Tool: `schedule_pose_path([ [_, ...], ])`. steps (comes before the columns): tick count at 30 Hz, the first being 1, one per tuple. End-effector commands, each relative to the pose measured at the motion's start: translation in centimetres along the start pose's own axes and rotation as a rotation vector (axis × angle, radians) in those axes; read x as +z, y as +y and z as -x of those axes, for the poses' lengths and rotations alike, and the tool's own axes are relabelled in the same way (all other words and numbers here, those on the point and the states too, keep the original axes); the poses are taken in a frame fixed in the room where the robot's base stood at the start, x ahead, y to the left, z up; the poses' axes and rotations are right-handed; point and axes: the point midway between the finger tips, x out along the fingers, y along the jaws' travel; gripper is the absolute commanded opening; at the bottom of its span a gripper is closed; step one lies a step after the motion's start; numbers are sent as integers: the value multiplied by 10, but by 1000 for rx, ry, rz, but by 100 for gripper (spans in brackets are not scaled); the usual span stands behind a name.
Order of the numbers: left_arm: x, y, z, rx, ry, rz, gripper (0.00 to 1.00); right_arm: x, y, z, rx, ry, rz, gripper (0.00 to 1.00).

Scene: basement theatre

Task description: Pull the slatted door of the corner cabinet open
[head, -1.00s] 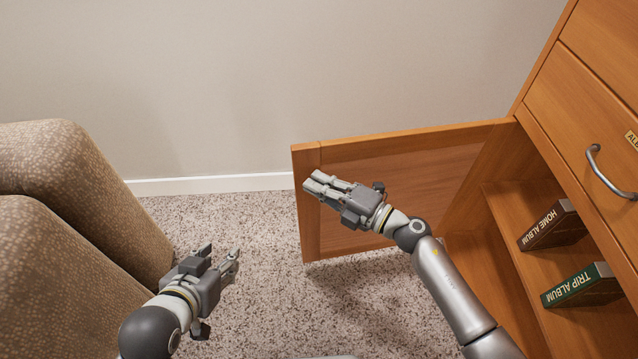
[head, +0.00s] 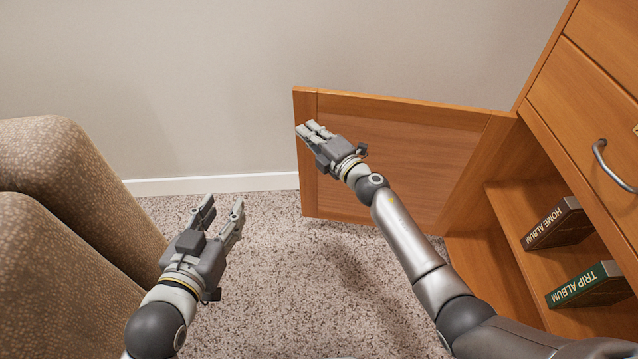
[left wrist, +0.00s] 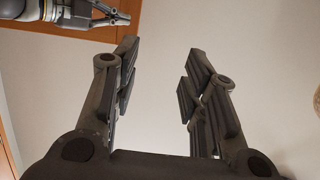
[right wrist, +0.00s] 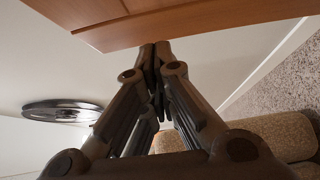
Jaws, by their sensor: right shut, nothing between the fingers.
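The cabinet door (head: 400,150) is a wooden panel swung wide open, standing out to the left from the cabinet (head: 580,85). I see its inner face in the head view; slats cannot be made out. My right gripper (head: 308,130) is shut and empty, at the inner face near the door's free edge. In the right wrist view the shut fingertips (right wrist: 156,50) are close to the door's edge (right wrist: 180,22); whether they touch I cannot tell. My left gripper (head: 222,205) is open and empty, over the carpet left of the door. It also shows open in the left wrist view (left wrist: 160,65).
A brown patterned sofa (head: 60,160) stands at the left. Inside the cabinet lie a home album (head: 553,225) and a trip album (head: 588,285). A drawer handle (head: 607,165) sits above them. Carpet (head: 300,280) is clear between sofa and cabinet. A wall is behind the door.

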Motion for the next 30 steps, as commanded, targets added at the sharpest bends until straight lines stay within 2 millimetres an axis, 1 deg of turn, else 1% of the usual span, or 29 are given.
schedule_pose_path([
  [1, -8, 2, -2, 3, 53, 0, 40, 4, -1, -6, 2, -13, 1, 0],
  [6, -41, 6, -2, 14, 231, 3, 40, 16, -1, -21, 1, -53, 1, 0],
  [9, -58, 8, 1, 19, 320, 4, 40, 22, -1, -28, -1, -72, 1, 0],
  [12, -70, 10, 4, 23, 382, 6, 40, 26, 0, -32, 0, -85, 1, 0],
  [15, -76, 10, 6, 24, 413, 6, 40, 28, 0, -34, -2, -92, 0, 0],
  [18, -78, 11, 7, 24, 421, 6, 40, 28, 1, -35, -2, -93, 0, 0],
  [30, -76, 10, 6, 24, 409, 6, 40, 29, 1, -33, -2, -93, 0, 0],
])
